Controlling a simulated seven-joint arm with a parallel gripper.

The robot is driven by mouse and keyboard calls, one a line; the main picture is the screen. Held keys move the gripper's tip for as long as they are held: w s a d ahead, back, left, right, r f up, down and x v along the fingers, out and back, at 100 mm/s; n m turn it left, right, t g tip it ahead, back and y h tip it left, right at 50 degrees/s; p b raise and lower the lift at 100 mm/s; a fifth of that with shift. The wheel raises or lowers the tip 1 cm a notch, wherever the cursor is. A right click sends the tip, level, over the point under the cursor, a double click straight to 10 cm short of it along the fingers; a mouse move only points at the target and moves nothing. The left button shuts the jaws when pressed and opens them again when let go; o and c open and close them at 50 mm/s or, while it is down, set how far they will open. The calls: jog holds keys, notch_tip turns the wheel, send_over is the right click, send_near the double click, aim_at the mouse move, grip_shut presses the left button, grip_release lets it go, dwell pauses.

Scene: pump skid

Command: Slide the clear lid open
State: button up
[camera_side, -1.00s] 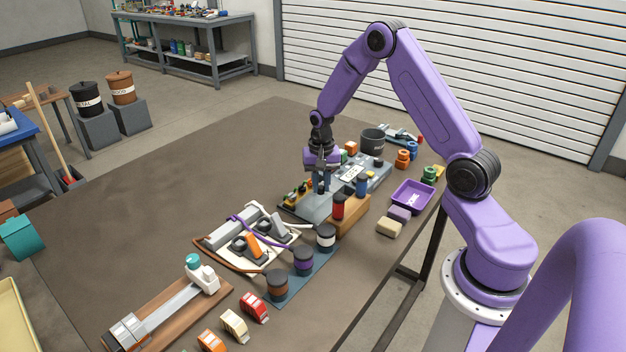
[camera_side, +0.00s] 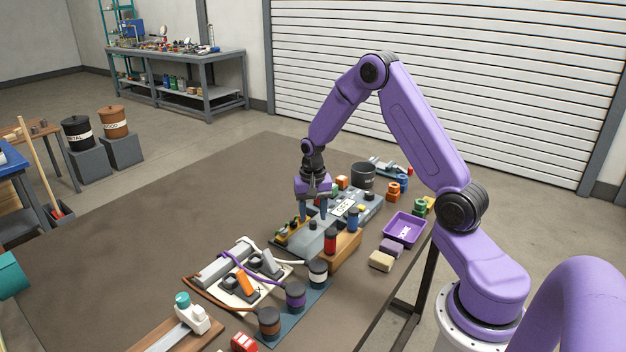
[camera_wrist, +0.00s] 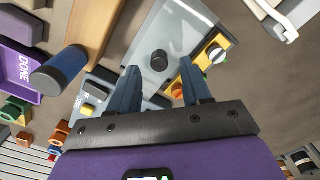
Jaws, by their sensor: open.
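The clear lid (camera_wrist: 172,32) is a greyish see-through plate with a round black knob (camera_wrist: 159,61), seen in the wrist view. Yellow parts with orange and green knobs (camera_wrist: 207,57) show beside it. In the side view the lid (camera_side: 306,242) lies flat on the panel at the middle of the table, and its knob (camera_side: 313,225) stands up from it. My gripper (camera_side: 313,220) points down over the lid. In the wrist view my gripper (camera_wrist: 158,88) is open, its two blue fingers apart, with the knob ahead between them. Whether a finger touches the knob cannot be told.
A wooden block (camera_side: 341,249) with red and blue cylinders stands close to the right of the lid. A purple tray (camera_side: 404,230) is farther right. A switch board with cables (camera_side: 238,277) lies in front. The table's left side is clear.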

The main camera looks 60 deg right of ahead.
aim_at(313, 222)
notch_tip(313, 222, up, 15)
jog(key=shift+r, duration=0.15)
dwell(0.4)
jog(key=s+a+r+n, duration=0.1)
jog(key=s+a+n, duration=1)
jog(key=a, duration=0.6)
jog(key=s+a+n, duration=0.1)
jog(key=s+n, duration=0.4)
jog(key=s, duration=0.5)
jog(key=s+a+f+n, duration=0.1)
jog(key=s+a+n, duration=0.1)
jog(key=s+n, duration=0.3)
jog(key=s, duration=0.4)
jog(key=shift+s+a+f+n, duration=0.15)
jog(key=shift+s+f+n, duration=0.15)
jog(key=shift+s, duration=0.05)
